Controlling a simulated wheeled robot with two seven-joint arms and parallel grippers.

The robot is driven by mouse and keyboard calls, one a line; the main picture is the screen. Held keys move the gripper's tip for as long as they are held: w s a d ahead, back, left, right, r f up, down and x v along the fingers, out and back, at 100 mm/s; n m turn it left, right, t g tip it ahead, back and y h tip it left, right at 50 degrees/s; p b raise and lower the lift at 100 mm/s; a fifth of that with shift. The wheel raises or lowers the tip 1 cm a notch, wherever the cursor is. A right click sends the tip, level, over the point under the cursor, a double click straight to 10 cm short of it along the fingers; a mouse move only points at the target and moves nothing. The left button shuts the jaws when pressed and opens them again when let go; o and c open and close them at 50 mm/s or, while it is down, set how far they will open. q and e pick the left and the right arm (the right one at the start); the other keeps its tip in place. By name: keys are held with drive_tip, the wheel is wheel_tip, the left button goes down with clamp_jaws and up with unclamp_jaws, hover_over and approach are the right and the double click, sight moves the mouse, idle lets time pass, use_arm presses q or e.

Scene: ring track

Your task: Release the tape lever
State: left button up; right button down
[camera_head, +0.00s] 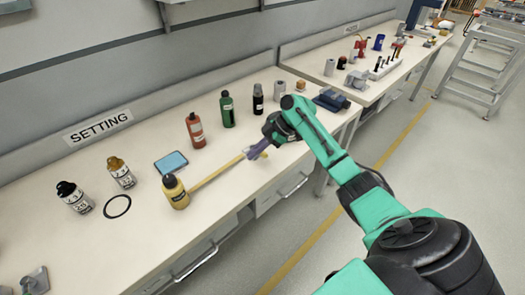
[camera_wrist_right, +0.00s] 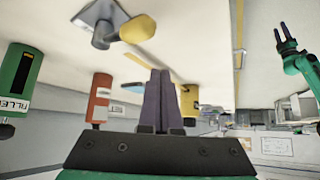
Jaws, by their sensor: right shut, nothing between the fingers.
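A yellow tape strip (camera_head: 215,173) runs across the bench from a yellow bottle to my right gripper (camera_head: 250,153). A grey fixture (camera_wrist_right: 98,22) with a yellow, rounded lever-like part (camera_wrist_right: 138,29) shows in the wrist view, apart from the fingertips in the picture; I take this for the tape lever. In the head view my fingers largely hide that spot. My right gripper's purple fingers (camera_wrist_right: 158,75) are together with nothing between them. My left gripper (camera_wrist_right: 281,32) shows only in the wrist view, at the right edge, with its fingers apart.
The yellow bottle (camera_head: 175,193), red bottle (camera_head: 195,132) and green bottle (camera_head: 227,110) stand on the bench (camera_head: 90,235). A blue tablet (camera_head: 171,162) and black ring (camera_head: 117,206) lie nearby. Another grey fixture (camera_head: 36,280) is at the lower left.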

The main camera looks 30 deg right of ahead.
sight(263, 155)
drive_tip(key=d+r, duration=0.1)
drive_tip(key=d+r+b, duration=0.1)
drive_tip(key=d+r, duration=0.1)
drive_tip(key=shift+w+d+r, duration=0.2)
drive_tip(key=shift+d+r, duration=0.1)
use_arm(q)
wheel_tip(263, 155, down, 3)
drive_tip(key=shift+w+f+b, duration=0.1)
drive_tip(key=shift+w+b, duration=0.05)
drive_tip(key=shift+b, duration=0.45)
use_arm(e)
drive_tip(key=d+r, duration=0.1)
drive_tip(key=w+d+r, duration=0.1)
drive_tip(key=d+r, duration=0.1)
